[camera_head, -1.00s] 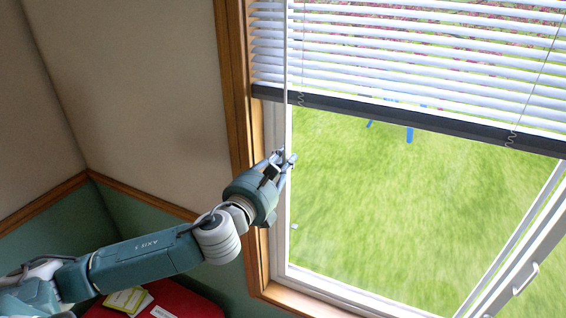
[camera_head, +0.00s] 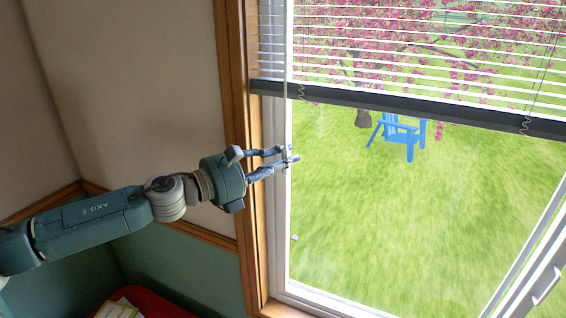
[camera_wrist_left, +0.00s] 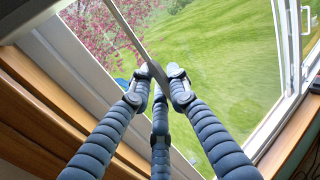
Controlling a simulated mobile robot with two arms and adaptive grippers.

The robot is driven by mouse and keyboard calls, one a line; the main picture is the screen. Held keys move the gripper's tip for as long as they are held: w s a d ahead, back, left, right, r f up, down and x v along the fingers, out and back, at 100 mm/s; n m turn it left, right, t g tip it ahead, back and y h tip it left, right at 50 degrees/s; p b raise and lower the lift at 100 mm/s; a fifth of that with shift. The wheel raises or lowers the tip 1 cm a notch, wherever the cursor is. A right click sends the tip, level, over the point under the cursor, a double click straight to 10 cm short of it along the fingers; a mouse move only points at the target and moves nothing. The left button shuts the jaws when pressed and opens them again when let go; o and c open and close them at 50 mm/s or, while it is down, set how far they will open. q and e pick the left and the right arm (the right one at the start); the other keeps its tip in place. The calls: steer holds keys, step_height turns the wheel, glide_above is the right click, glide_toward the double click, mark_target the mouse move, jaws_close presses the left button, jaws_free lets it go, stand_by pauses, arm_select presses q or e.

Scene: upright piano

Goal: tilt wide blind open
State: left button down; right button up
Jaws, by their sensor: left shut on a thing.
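The wide blind (camera_head: 420,45) hangs across the top of the window in the head view. Its slats look thin and near edge-on, with the garden showing between them. The thin tilt wand (camera_head: 286,110) hangs down at the blind's left side and shows as a grey rod in the wrist view (camera_wrist_left: 130,35). My left gripper (camera_head: 288,156) is shut on the wand's lower part, below the blind's dark bottom rail (camera_head: 400,107). In the wrist view its ribbed fingers (camera_wrist_left: 160,80) meet around the wand's end. My right gripper is not in view.
The wooden window frame (camera_head: 240,150) stands just left of the gripper, close to my wrist. A window handle (camera_head: 546,285) is at the lower right. A red surface (camera_head: 150,300) with papers (camera_head: 118,308) lies at the lower left. A blue chair (camera_head: 400,138) stands outside.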

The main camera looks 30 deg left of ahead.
arm_select(q)
steer(key=c, duration=1.7)
jaws_free()
steer(key=shift+o, duration=0.3)
steer(key=shift+d, duration=0.1)
steer(key=v, duration=0.7)
steer(key=shift+s, duration=0.2)
